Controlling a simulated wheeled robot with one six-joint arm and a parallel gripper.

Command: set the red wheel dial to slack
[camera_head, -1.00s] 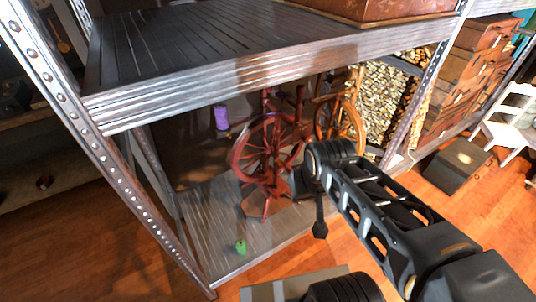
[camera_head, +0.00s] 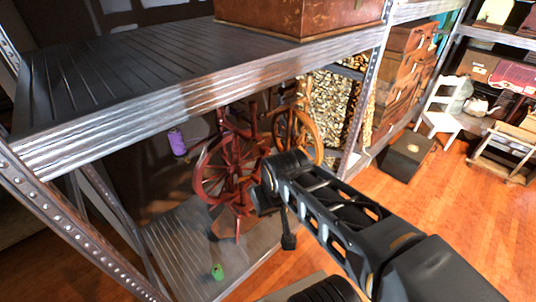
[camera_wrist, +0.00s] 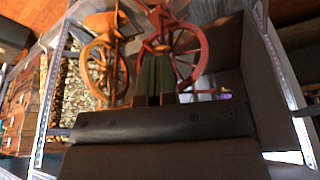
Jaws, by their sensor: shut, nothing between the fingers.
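The red spinning wheel (camera_head: 222,172) stands on the lower shelf of the metal rack, its spoked wheel facing out. It also shows in the wrist view (camera_wrist: 203,55), where the picture appears upside down. A separate dial or its markings cannot be made out. My gripper (camera_head: 262,203) is in front of the red wheel's right side in the head view, partly hidden by my wrist. In the wrist view, my gripper (camera_wrist: 156,62) is shut and empty, its fingers overlapping the wheel's frame. I cannot tell whether they touch it.
An orange wooden wheel (camera_head: 298,135) stands right of the red one. A purple spool (camera_head: 177,143) and a green spool (camera_head: 217,272) are nearby. The upper shelf (camera_head: 150,75) hangs over the wheels, and a metal post (camera_head: 362,95) stands right. Open floor (camera_head: 440,200) lies right.

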